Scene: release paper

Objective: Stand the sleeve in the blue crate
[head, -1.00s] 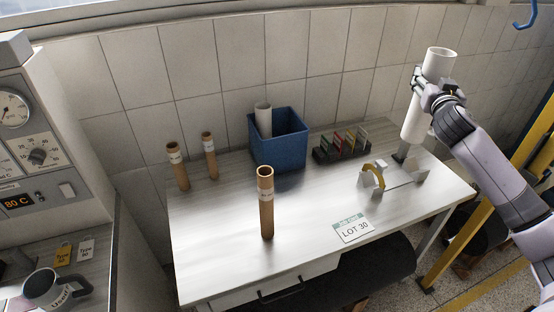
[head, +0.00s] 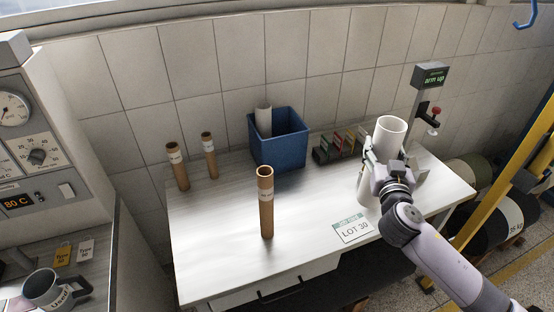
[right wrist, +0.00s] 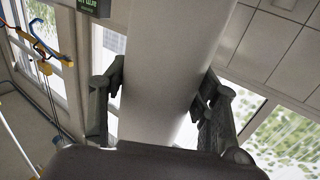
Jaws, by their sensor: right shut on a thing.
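The white sleeve (head: 390,130) stands nearly upright, slightly tilted, in my right gripper (head: 384,158) over the right part of the table. The fingers are shut around its sides. In the right wrist view the sleeve (right wrist: 170,70) runs between both fingers (right wrist: 160,100). Whether its lower end touches the table cannot be told. The blue crate (head: 280,153) stands at the back of the table, left of the sleeve and apart from it. Another white tube (head: 263,118) stands in the crate's left part. My left gripper is not in view.
A brown tube (head: 266,205) stands mid-table, two more (head: 177,170) (head: 209,158) at the back left. A rack of coloured cards (head: 335,150) sits between crate and sleeve. A LOT 30 card (head: 352,229) lies in front. A post with an "arm up" display (head: 432,78) stands behind.

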